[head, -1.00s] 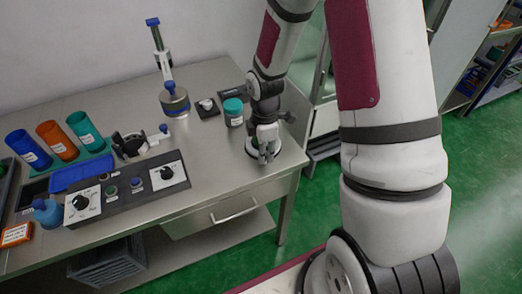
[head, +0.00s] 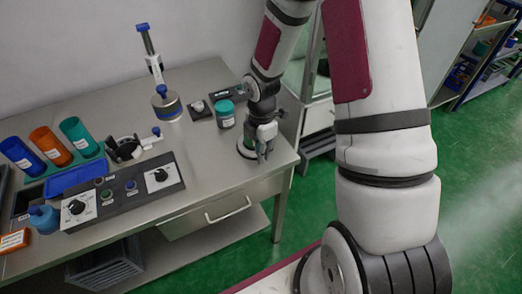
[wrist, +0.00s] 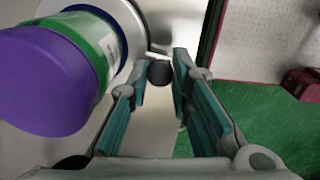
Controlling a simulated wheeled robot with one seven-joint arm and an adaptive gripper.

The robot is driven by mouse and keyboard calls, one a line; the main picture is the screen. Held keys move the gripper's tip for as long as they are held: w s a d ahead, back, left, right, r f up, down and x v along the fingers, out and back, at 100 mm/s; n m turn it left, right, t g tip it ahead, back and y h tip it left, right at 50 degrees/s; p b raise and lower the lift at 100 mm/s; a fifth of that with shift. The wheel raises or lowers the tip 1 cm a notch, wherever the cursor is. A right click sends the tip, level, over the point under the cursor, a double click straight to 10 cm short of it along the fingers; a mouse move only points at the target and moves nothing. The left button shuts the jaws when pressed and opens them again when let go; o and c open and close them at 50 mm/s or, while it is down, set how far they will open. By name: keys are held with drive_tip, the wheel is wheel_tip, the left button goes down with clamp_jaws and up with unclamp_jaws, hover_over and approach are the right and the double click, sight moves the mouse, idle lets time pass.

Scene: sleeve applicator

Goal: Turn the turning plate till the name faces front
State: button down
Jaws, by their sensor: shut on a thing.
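The turning plate (head: 246,154) is a pale round disc near the right end of the steel table. My gripper (head: 264,154) is low over it and covers much of it. In the wrist view, my gripper (wrist: 160,82) has its two teal-padded fingers on either side of a small dark round knob (wrist: 160,72), closed on it. A jar with a purple lid (wrist: 45,80) and a green sleeve (wrist: 88,35) stands left of the fingers. Part of a white label (wrist: 109,47) shows on the sleeve's side. The name cannot be read.
A teal-lidded jar (head: 225,115) stands just left of my wrist. A blue-handled press (head: 166,105) stands further left. A control panel (head: 125,190) with dials lies at the front, with coloured cups (head: 78,137) behind. The table front right of the panel is clear.

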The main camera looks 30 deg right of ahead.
drive_tip(key=c, duration=1.7)
unclamp_jaws()
drive_tip(key=shift+r, duration=6)
